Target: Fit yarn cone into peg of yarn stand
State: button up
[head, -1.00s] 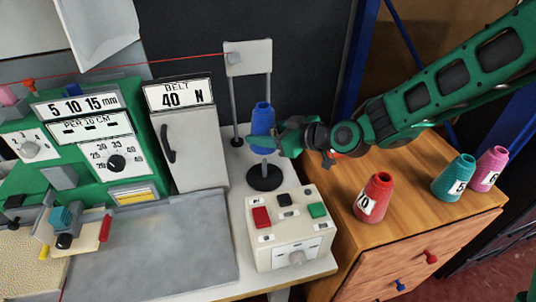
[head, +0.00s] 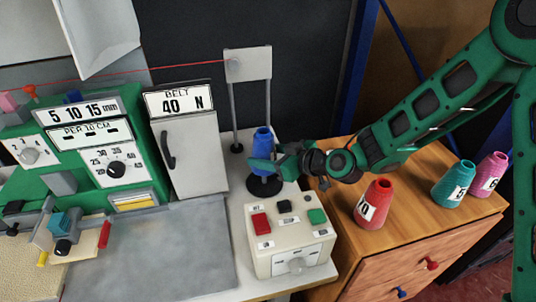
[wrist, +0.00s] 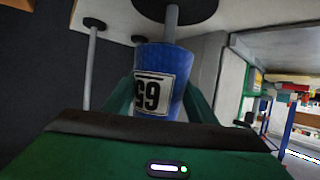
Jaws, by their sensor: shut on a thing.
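The blue yarn cone (head: 262,139) is upright, narrow end up, above the round black base (head: 264,187) of the yarn stand. My gripper (head: 268,160) is shut on the cone, with one finger on each side in the wrist view.
A control box (head: 291,245) with red, black and green buttons stands just in front of the stand. Red (head: 375,203), teal (head: 454,184) and pink (head: 490,174) cones stand on the wooden cabinet (head: 425,232) at right.

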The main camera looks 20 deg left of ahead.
aim_at(273, 155)
jog(key=shift+f, duration=0.4)
jog(key=o, duration=1.3)
jog(key=shift+r, duration=0.3)
jog(key=shift+r+v, duration=0.15)
jog(key=shift+v, duration=1.8)
jog(key=shift+r+v, duration=0.1)
jog(key=shift+v, duration=1.85)
